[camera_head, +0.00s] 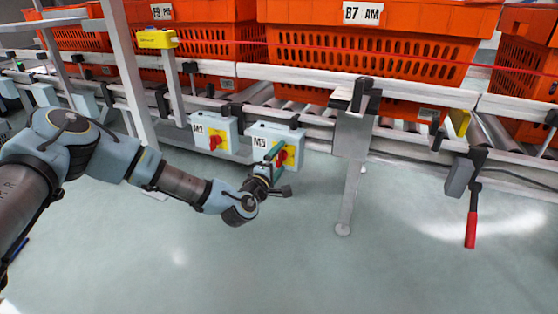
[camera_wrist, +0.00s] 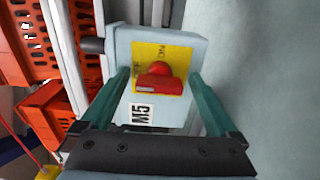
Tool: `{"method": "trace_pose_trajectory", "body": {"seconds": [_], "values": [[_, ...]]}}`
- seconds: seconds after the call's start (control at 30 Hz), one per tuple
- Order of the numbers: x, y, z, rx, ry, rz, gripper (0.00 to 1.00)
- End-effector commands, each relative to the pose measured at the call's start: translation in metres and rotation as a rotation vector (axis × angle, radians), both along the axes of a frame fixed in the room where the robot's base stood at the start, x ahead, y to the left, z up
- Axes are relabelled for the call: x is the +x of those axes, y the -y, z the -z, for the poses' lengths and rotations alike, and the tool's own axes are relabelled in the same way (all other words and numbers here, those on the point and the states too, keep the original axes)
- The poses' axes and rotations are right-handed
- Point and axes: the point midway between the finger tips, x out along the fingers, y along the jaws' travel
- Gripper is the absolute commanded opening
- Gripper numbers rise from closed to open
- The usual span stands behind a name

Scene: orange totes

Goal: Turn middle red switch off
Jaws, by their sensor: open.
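The M5 box (camera_head: 262,131) is light grey with a yellow plate and a red rotary switch (camera_head: 282,157). It hangs below the conveyor rail. In the wrist view the red switch (camera_wrist: 159,79) is close, in front of the yellow plate (camera_wrist: 150,60), with the M5 label below. My gripper (camera_head: 275,160) is at the front of this box. Its green fingers are open, one on each side of the switch, with gaps visible on both sides in the wrist view. A second box, M2 (camera_head: 203,121), with its own red switch (camera_head: 214,141), hangs to the left.
Orange totes (camera_head: 370,50) stand on the conveyor above the boxes. A support post (camera_head: 350,160) stands to the right of M5. A red-handled lever (camera_head: 471,229) hangs farther right. More grey boxes (camera_head: 45,95) are at the far left. The floor in front is clear.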

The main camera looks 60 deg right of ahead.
Motion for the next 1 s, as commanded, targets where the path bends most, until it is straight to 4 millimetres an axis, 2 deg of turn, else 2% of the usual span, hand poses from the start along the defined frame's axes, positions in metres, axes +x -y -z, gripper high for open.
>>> {"method": "trace_pose_trajectory", "body": {"seconds": [0.27,0.37,0.7,0.83,1.0], "values": [[-0.001,-0.004,-0.001,0.001,0.001,0.001,0.95],[-0.001,-0.016,-0.002,0.001,0.001,0.0,0.95],[-0.009,-0.081,-0.002,0.003,-0.001,0.001,0.95],[-0.01,-0.097,-0.001,0.001,0.0,0.0,0.95],[-0.012,-0.107,0.0,0.001,0.0,0.0,0.95]]}}
